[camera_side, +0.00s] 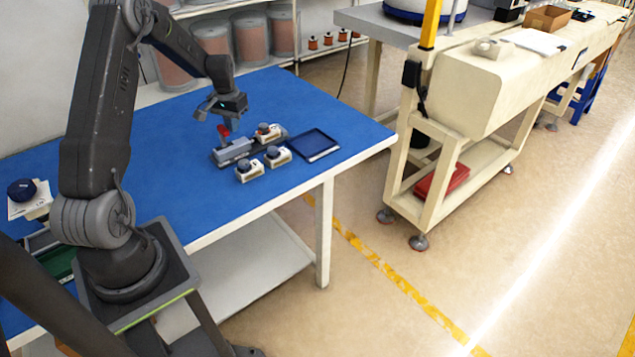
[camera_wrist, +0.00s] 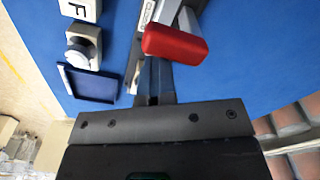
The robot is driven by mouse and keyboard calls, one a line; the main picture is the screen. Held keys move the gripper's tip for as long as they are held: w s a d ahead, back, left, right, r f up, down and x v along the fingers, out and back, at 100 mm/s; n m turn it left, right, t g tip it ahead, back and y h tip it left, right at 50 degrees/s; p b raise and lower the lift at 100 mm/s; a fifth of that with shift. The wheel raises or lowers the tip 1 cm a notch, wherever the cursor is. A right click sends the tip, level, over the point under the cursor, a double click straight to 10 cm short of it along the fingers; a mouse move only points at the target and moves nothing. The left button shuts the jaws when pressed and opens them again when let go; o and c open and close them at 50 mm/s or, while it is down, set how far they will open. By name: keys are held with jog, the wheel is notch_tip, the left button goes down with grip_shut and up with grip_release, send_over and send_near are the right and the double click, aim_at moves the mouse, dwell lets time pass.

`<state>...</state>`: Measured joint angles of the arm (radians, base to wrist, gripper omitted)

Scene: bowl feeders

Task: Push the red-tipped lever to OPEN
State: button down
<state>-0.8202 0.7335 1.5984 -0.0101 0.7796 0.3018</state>
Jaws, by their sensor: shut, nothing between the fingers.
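The lever's red tip (camera_side: 223,130) stands up above a grey lever block (camera_side: 232,150) on the blue table. In the wrist view the red tip (camera_wrist: 175,42) is large and close, with the pale lever arm (camera_wrist: 187,20) behind it. My gripper (camera_side: 234,124) points down right beside the red tip. Its fingers (camera_wrist: 154,72) are together and empty, and the red tip overlaps their ends in the wrist view. I cannot tell whether they touch. The word OPEN is not readable in either view.
The blue table (camera_side: 180,125) is clear to the left of the block.

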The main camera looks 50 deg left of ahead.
aim_at(224, 127)
jog(key=shift+s+f, duration=0.5)
jog(key=shift+s, duration=0.25)
jog(key=shift+s+f, duration=0.5)
jog(key=shift+s, duration=0.25)
jog(key=shift+w+r, duration=0.1)
jog(key=shift+w, duration=0.1)
jog(key=shift+w+d+r, duration=0.1)
jog(key=shift+w, duration=0.3)
notch_tip(224, 127, up, 8)
jog(key=shift+r, duration=0.1)
